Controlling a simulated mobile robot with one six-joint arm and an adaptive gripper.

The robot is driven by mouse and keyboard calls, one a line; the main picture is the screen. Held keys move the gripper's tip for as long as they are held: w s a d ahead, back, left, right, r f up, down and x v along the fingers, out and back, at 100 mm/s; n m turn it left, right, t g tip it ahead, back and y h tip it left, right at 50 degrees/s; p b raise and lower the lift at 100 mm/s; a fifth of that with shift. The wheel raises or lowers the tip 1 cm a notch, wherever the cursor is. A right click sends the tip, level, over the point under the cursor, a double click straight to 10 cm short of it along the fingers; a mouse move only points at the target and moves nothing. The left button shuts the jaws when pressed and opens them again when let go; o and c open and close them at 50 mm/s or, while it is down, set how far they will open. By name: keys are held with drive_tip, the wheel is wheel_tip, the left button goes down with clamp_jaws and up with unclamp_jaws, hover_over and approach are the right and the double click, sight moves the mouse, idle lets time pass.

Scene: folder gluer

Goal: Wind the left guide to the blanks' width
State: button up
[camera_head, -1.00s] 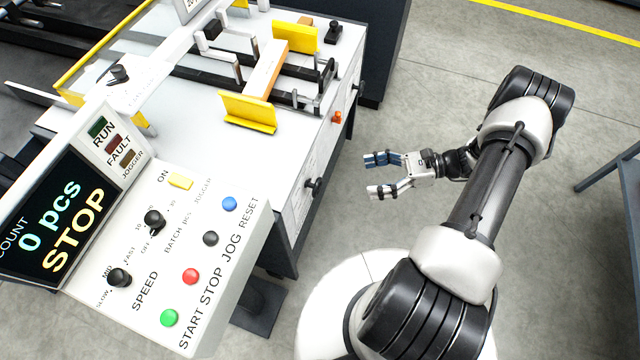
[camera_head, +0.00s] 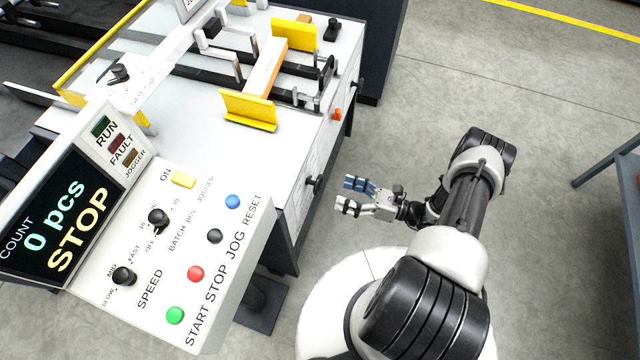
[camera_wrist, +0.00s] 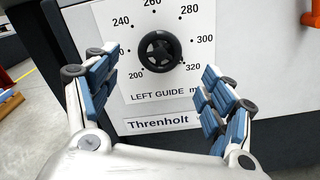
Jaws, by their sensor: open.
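The black left guide handwheel (camera_wrist: 160,50) sits at the middle of a white dial plate (camera_wrist: 122,48) marked LEFT GUIDE, with numbers from 200 to 320. I cannot make out a clear pointer reading. In the head view a black knob (camera_head: 315,184) on the machine's side faces my gripper. My gripper (camera_head: 346,195) is open and empty, a short gap to the right of that knob. In the wrist view its blue-padded fingers (camera_wrist: 160,80) stand either side of the handwheel's lower part, apart from it. Yellow guide plates (camera_head: 249,110) stand on the machine top; which is the left guide, I cannot tell.
The control panel (camera_head: 215,275) juts out at the front left; its screen (camera_head: 50,215) reads STOP and 0 pcs. An orange knob (camera_head: 337,114) is farther along the machine's side. A blue-grey table (camera_head: 612,165) stands at the right edge. The floor between is clear.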

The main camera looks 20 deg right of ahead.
sight(320, 185)
drive_tip(key=x, duration=0.8)
drive_tip(key=shift+w+a+b, duration=0.15)
drive_tip(key=shift+a+b, duration=0.1)
drive_tip(key=shift+b, duration=0.15)
drive_tip(key=shift+c, duration=0.5)
drive_tip(key=c, duration=1)
